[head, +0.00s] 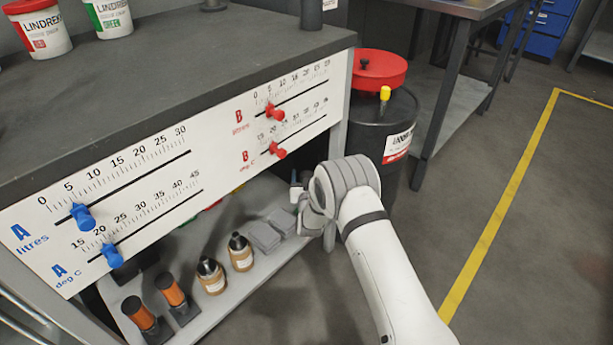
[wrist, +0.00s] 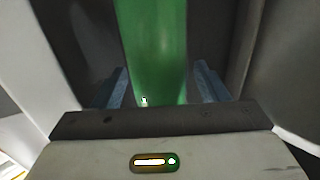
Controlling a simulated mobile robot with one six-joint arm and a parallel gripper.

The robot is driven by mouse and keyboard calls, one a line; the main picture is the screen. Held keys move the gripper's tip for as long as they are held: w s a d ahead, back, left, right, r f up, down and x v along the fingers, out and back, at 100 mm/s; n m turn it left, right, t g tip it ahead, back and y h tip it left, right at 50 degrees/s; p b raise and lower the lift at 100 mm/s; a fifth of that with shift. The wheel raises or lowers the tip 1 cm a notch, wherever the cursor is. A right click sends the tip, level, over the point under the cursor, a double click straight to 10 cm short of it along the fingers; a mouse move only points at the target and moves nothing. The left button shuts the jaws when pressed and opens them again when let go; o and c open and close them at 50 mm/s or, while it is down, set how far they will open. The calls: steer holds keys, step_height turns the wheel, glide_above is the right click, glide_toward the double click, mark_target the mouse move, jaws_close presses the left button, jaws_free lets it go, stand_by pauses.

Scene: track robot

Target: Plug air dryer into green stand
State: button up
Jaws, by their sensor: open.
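My gripper reaches in at the right end of the low shelf (head: 205,300), under the bench top; my arm hides most of it in the head view. In the wrist view my gripper (wrist: 162,88) is open, with its two blue-grey fingers apart. A broad green surface (wrist: 155,45) fills the gap between and beyond the fingers. I cannot tell whether it is the air dryer or the green stand, or whether the fingers touch it. In the head view only small coloured bits, one of them green (head: 186,223), show at the shelf's back. No air dryer can be made out.
Two orange-topped items (head: 170,290), two brown bottles (head: 240,252) and grey folded pads (head: 265,236) stand along the shelf. The slider panel (head: 130,205) overhangs it. A black drum (head: 385,120) with a red top stands just behind my wrist. Floor to the right is clear.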

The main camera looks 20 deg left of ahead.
steer(key=p+v, duration=0.3)
steer(key=v, duration=0.4)
steer(key=shift+s+d, duration=0.2)
steer(key=shift+s, duration=0.15)
